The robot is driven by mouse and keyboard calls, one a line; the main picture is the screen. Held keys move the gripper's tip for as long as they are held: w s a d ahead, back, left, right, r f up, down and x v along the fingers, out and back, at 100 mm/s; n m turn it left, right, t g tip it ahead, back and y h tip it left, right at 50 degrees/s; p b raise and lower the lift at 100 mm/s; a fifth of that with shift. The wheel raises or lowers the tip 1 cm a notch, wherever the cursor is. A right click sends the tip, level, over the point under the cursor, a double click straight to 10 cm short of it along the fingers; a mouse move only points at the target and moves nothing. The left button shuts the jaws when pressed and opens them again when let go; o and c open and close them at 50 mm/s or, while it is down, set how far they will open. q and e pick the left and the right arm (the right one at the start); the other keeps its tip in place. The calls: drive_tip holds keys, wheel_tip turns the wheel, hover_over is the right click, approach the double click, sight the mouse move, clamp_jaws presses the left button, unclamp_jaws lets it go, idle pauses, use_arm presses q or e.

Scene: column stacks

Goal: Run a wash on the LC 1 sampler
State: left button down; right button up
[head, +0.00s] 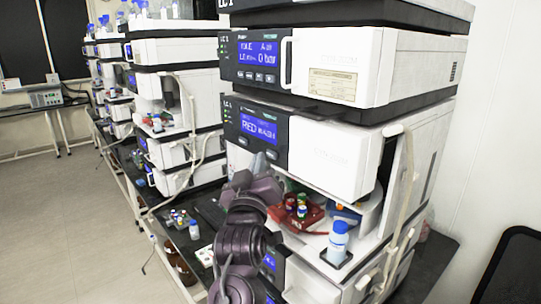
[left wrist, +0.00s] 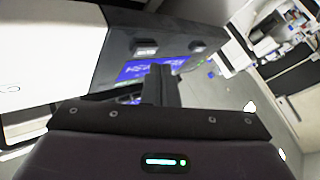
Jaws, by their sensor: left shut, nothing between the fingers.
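The LC 1 sampler (head: 330,155) is the white unit in the middle of the near stack, with an open bay below its front. Its dark control panel (head: 284,147) has a lit blue display (head: 259,127), whose text I cannot read surely, and two buttons under it, a left button (head: 243,141) and a right button (head: 271,154). My left gripper (head: 243,180) is just below and in front of the panel, empty. In the left wrist view its fingers (left wrist: 163,84) are together before the blue display (left wrist: 145,70). I cannot tell whether they touch the panel. My right gripper is out of view.
Red trays with capped vials (head: 297,206) and a blue-capped bottle (head: 338,240) stand in the open bay. A pump unit (head: 345,66) with a handle sits above. More stacks line the bench at left. A dark chair (head: 510,265) is at lower right. The floor at left is clear.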

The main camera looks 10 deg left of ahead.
use_arm(q)
drive_tip(key=s+a, duration=0.1)
drive_tip(key=s, duration=0.1)
drive_tip(key=s+a, duration=0.2)
idle(0.6)
idle(0.4)
